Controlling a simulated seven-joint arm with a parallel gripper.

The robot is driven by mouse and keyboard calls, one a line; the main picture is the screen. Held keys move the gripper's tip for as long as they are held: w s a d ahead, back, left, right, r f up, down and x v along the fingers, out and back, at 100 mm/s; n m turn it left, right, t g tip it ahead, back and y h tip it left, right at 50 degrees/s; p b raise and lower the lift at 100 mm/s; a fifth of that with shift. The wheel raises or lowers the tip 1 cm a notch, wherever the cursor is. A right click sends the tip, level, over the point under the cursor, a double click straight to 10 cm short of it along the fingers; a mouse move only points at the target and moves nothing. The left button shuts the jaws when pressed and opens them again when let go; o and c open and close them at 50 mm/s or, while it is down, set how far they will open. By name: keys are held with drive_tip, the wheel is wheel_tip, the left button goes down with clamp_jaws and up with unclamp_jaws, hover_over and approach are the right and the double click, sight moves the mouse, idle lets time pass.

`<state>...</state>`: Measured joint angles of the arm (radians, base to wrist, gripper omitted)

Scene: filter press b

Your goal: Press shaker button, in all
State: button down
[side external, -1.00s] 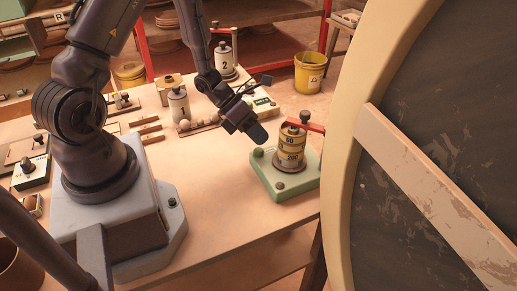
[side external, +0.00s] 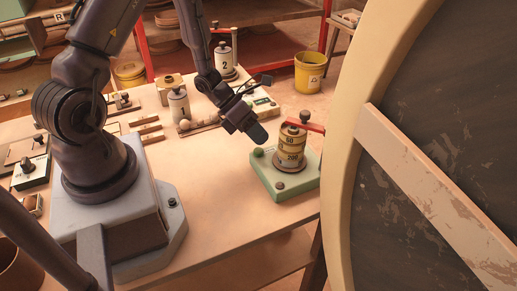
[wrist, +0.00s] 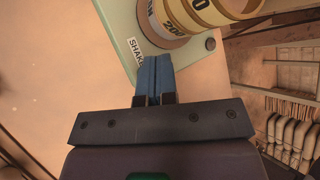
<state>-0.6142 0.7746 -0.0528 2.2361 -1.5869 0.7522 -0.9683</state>
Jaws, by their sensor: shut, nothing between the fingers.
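The shaker is a pale green base (side external: 267,180) at the table's right end, carrying a stack of yellow sieves (side external: 290,147) marked 60 and 200. A green button (side external: 258,152) is at its left corner and a grey knob (side external: 280,186) at its front. In the wrist view the base (wrist: 122,27) bears a partly covered label (wrist: 134,49) starting "SHAK". My gripper (side external: 258,134) is shut and empty, with its blue fingertips (wrist: 154,64) just above the green button in the side view. The wrist view does not show the green button; whether I touch it is unclear.
Canisters marked 1 (side external: 179,105) and 2 (side external: 224,62) stand farther back. A yellow bucket (side external: 309,74) is behind the table. A large round wheel fills the right side. The table front is clear.

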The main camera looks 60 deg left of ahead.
sight(258, 148)
drive_tip(key=shift+f, duration=0.1)
drive_tip(key=shift+f, duration=0.35)
drive_tip(key=shift+f, duration=0.5)
idle(0.8)
drive_tip(key=shift+r, duration=0.95)
drive_tip(key=shift+r, duration=2.5)
